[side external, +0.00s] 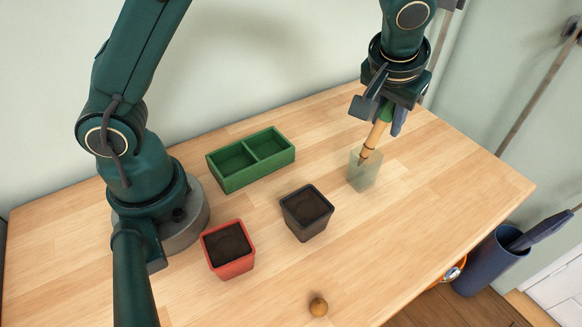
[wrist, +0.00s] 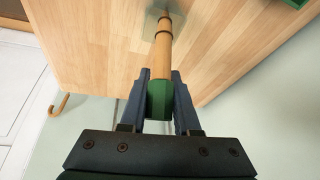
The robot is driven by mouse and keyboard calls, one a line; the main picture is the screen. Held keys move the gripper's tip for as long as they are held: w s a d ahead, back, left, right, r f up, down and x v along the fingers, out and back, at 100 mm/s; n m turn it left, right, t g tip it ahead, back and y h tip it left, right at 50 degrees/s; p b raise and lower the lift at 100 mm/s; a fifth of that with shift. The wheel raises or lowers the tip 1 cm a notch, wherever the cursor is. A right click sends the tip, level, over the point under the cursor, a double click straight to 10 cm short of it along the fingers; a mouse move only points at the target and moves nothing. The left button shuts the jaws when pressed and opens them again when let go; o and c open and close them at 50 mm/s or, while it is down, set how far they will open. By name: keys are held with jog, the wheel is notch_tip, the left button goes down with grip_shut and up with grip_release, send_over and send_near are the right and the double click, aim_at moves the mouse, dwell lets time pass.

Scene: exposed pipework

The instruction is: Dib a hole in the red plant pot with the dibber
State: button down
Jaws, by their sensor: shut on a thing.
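My gripper (side external: 384,112) is shut on the green handle of the dibber (side external: 374,138), which has a tan wooden shaft. The dibber slants slightly, and its lower end is in or just over a clear glass holder (side external: 366,176); I cannot tell how deep. In the wrist view, the green handle (wrist: 160,98) sits between my two fingers and the shaft points away toward the holder. The red plant pot (side external: 232,264), filled with dark soil, stands upright near the front left of the table, well apart from the dibber.
A dark grey pot (side external: 308,226) with soil stands between the red pot and the glass holder. A green two-compartment tray (side external: 255,174) lies behind. A small wooden ball (side external: 318,307) is near the front edge. The table's right side is clear.

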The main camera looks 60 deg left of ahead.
notch_tip(320, 180, up, 4)
jog(key=shift+r, duration=0.5)
jog(key=shift+s+r+y, duration=0.1)
jog(key=shift+r+y, duration=0.05)
jog(key=shift+y, duration=0.15)
jog(key=shift+s+a+n+y, duration=0.1)
jog(key=shift+s+n+y, duration=0.2)
jog(key=shift+n, duration=0.4)
jog(key=s+r+n+g+y, duration=0.3)
jog(key=s+n+g, duration=0.6)
jog(key=s+n, duration=1.3)
jog(key=s+f+m, duration=0.5)
jog(key=f+m, duration=0.1)
jog(key=shift+s+a+f+y, duration=0.2)
jog(key=shift+s+f+y, duration=0.1)
jog(key=shift+f, duration=1)
dwell(2.2)
